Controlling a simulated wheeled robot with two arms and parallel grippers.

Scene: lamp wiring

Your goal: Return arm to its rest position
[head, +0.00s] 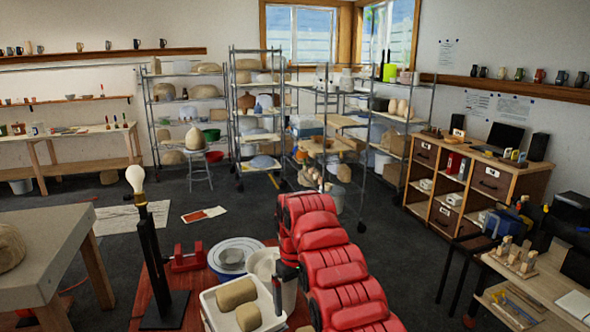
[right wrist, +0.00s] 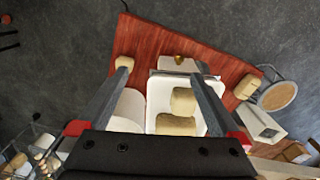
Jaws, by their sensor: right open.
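My right arm (head: 335,265), with red segments, comes in from the bottom right of the head view and bends down at its far end. Its right gripper (head: 283,295) points down over the work table, beside the white tray. In the right wrist view the gripper (right wrist: 163,65) has its two grey fingers wide apart, with nothing held between them. The lamp (head: 150,245), a black stand with a white bulb (head: 135,179) on top, stands upright at the left of the red table. My left gripper is not seen.
A grey table (head: 45,240) is at left, a wooden cabinet (head: 450,180) at right. Open floor lies beyond.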

